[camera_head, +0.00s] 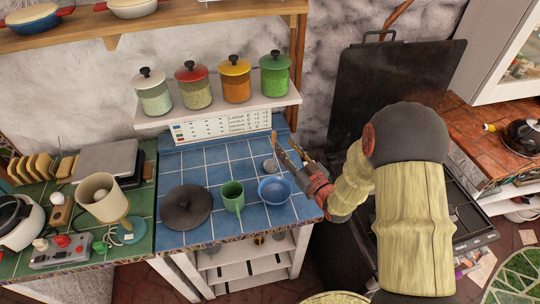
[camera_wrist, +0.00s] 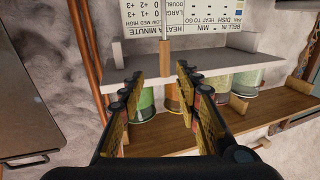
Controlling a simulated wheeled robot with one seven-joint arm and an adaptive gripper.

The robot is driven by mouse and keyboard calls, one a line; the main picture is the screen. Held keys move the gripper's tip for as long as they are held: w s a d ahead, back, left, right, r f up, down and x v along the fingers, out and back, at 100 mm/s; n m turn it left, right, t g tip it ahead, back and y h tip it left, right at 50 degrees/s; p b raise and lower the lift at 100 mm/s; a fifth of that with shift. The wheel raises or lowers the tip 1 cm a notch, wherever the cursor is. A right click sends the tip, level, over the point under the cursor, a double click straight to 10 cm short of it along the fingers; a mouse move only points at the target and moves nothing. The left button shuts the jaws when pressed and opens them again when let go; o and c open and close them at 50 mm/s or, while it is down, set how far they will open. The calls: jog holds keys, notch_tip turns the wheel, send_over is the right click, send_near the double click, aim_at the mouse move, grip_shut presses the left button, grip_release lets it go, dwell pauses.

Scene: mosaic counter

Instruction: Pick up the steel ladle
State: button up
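A small grey rounded thing (camera_head: 270,165) lies on the blue tiles, just left of my gripper, and may be the bowl of the steel ladle; it is too small to be sure. My gripper (camera_head: 294,150) is over the right edge of the blue tiled counter. In the wrist view its fingers (camera_wrist: 157,82) stand apart, with nothing clearly held. A short upright wooden piece (camera_wrist: 165,58) shows beyond and between the fingertips; I cannot tell whether it is a handle or part of the shelf.
A white shelf (camera_head: 218,113) with several lidded jars is behind. A dark upright panel (camera_head: 395,80) stands at the right.

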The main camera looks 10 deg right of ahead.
aim_at(275, 138)
jog(key=x, duration=0.7)
jog(key=shift+w+a+f, duration=0.15)
jog(key=shift+w+a, duration=0.1)
jog(key=shift+a, duration=0.25)
jog(key=c, duration=0.3)
grip_shut()
